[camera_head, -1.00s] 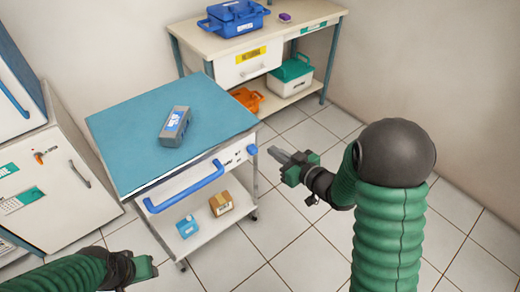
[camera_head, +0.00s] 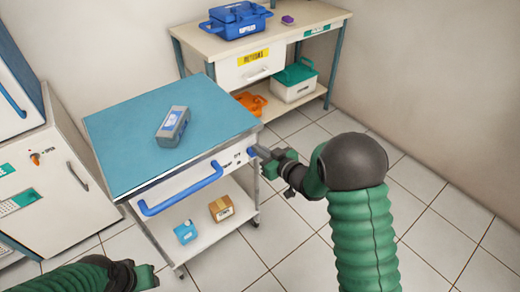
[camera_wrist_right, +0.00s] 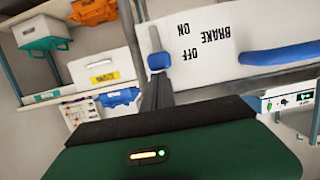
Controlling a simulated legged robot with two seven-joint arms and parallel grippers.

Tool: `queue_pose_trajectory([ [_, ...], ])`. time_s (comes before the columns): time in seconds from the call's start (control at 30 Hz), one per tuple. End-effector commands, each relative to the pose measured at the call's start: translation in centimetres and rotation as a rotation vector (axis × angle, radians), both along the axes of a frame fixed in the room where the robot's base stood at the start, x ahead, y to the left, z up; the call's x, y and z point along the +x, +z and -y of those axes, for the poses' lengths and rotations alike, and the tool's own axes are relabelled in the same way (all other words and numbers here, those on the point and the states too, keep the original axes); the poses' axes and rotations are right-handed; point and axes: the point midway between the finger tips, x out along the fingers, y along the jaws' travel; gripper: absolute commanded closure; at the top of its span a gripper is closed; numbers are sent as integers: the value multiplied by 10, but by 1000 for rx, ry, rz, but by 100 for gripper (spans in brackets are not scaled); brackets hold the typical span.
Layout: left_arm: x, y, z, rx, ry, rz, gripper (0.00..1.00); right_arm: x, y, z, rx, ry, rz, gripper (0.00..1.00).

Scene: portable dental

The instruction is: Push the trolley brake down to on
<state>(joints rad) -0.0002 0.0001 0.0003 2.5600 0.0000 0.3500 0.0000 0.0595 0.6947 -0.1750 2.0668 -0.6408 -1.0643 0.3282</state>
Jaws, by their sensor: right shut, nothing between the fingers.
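The trolley (camera_head: 150,130) has a teal top and a white front panel with a blue handle bar (camera_head: 182,190). The blue brake knob (camera_head: 252,151) is at the panel's right end. In the right wrist view the brake knob (camera_wrist_right: 159,61) appears beside the word OFF, with ON printed farther from it; the lettering is upside down there. My right gripper (camera_head: 262,154) is shut and empty, its fingertips right at the knob. Whether they touch it I cannot tell. My left gripper (camera_head: 147,278) is at the bottom left, away from the trolley; its jaws are unclear.
A grey device (camera_head: 172,127) lies on the trolley top. A brown box (camera_head: 221,208) and a blue box (camera_head: 185,231) stand on its lower shelf. A bench (camera_head: 290,30) stands behind, and a white cabinet (camera_head: 55,190) at left. Floor right of the trolley is clear.

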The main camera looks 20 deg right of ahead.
Motion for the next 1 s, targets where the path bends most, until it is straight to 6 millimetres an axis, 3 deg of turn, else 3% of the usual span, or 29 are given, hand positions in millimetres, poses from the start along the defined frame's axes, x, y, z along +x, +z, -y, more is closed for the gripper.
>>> queue_pose_trajectory([
  [0.2, 0, -3, 0, 0, 1, 0, 59, 0, -5, -1, 1, 3, -2, 100],
  [0.5, 0, -28, 0, 0, 0, 0, 59, 0, -49, -1, 1, 3, -2, 100],
  [0.87, 0, -24, 0, 0, 1, 0, 59, -1, -49, -1, 0, 2, -12, 100],
  [1.0, 0, -8, 0, 0, 1, 0, 59, 5, -29, -7, 1, 4, -8, 100],
])
